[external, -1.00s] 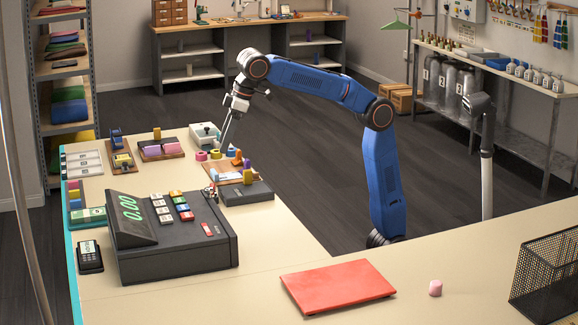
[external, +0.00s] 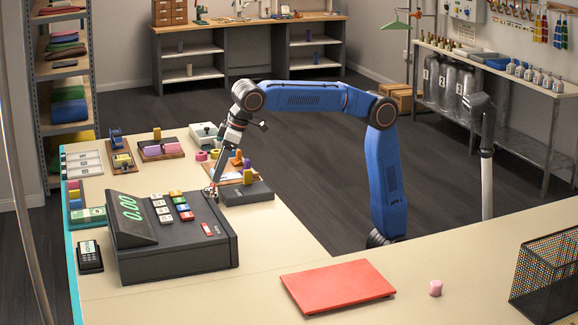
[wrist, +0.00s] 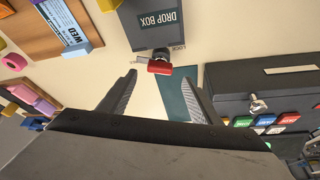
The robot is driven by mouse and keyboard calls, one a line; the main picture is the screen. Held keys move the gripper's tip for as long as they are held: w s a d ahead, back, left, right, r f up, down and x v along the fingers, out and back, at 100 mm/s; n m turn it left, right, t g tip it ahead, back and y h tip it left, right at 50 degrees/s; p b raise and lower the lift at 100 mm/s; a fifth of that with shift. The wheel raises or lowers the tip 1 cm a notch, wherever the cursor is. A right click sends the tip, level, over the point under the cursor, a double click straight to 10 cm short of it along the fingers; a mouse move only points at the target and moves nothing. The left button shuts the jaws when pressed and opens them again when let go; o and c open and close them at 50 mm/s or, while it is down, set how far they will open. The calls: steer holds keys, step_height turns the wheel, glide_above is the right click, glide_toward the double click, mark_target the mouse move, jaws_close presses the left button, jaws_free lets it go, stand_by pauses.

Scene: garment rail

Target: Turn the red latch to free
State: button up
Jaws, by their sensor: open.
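The red latch (wrist: 159,68) sits at the edge of the dark grey box labelled "DROP BOX" (wrist: 146,35) in the wrist view. A small print by it is too small to read for sure. In the external view the latch (external: 212,191) is a tiny red and metal part at the left end of the dark box (external: 250,194). My gripper (wrist: 159,75) is open, its two fingers spread on either side of the latch in the picture. In the external view my gripper (external: 217,174) points down just above the latch. I cannot tell whether a finger touches it.
The cash register (external: 180,245) stands close by, nearer the camera; its side and coloured keys show in the wrist view (wrist: 245,100). A wooden board (wrist: 60,42) with coloured pieces lies on the other side.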

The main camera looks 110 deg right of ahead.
mark_target(212, 186)
steer(key=shift+x, duration=2.5)
steer(key=shift+c, duration=0.4)
steer(key=c, duration=1)
